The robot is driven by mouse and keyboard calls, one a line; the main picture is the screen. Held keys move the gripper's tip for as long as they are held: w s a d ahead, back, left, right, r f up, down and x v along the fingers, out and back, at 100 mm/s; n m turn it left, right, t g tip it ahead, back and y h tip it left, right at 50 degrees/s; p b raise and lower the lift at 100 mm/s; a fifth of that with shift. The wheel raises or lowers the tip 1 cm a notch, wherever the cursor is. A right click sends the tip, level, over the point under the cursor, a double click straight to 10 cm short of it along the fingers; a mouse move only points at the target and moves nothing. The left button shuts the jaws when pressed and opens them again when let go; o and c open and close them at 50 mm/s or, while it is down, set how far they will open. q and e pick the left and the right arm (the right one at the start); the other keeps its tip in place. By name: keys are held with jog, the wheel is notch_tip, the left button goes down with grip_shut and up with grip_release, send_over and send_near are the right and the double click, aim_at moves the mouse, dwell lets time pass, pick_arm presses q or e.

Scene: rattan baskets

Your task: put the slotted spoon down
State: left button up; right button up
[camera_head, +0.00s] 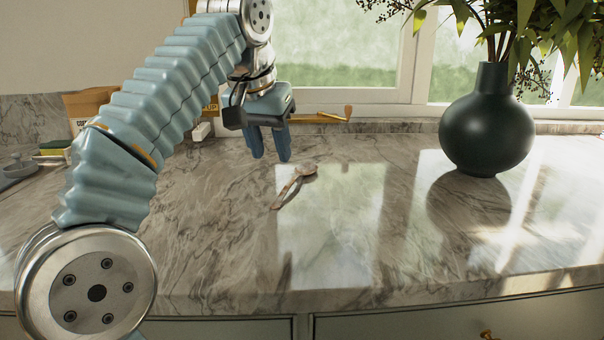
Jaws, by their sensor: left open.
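The slotted spoon (291,187) is small and brownish. It appears to lie on the marble counter, its bowl end toward the back and its handle slanting toward the front left. My left gripper (270,157) is above the counter, a little behind and left of the spoon, with its blue fingers pointing down. The fingers are apart, with nothing visible between them, and look clear of the spoon. I cannot tell how far above the counter the fingertips are. My right gripper is not in view.
A dark round vase (487,125) with leafy branches stands at the right on the marble counter (380,260). A cardboard box (88,103) and a grey tray (17,170) are at the back left. The counter's middle and front are clear.

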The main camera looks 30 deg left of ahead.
aim_at(283, 193)
pick_arm(q)
jog(key=x, duration=0.9)
jog(key=shift+d+f+b, duration=0.15)
jog(key=shift+f+b, duration=0.15)
jog(key=shift+f, duration=0.1)
grip_shut()
